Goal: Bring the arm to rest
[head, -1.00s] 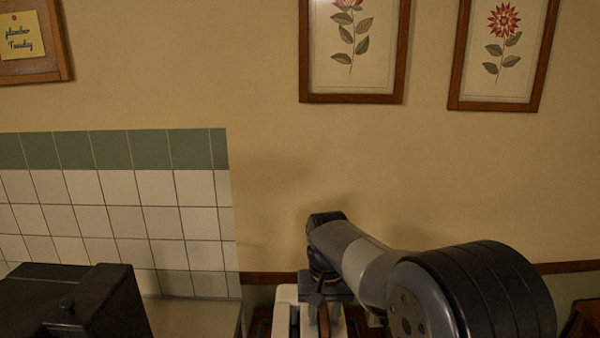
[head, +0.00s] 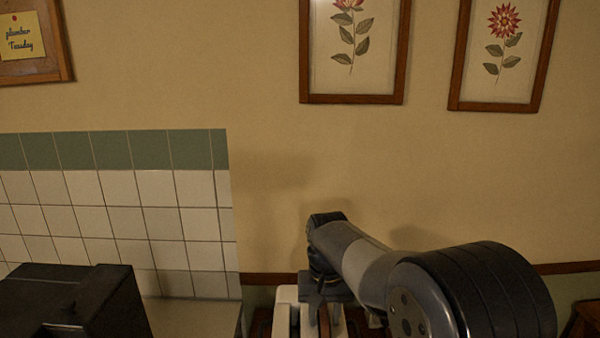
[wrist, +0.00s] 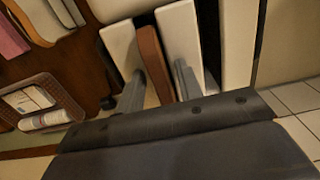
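My gripper (wrist: 160,85) shows in the wrist view with its two grey fingers apart. A brown upright slat or board (wrist: 152,60) and white panels (wrist: 180,45) appear beyond and between the fingers. I cannot tell whether the fingers touch them. In the head view my arm reaches in from the lower right and bends down. My gripper (head: 322,318) is at the bottom edge, pointing down beside a white panel (head: 286,308). The fingertips are cut off there.
A dark box-like object (head: 75,305) stands at the lower left by the tiled wall (head: 110,200). Framed flower pictures (head: 352,50) hang above. The wrist view shows a brown basket (wrist: 45,105) holding pale items at left. The wall area above my arm is clear.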

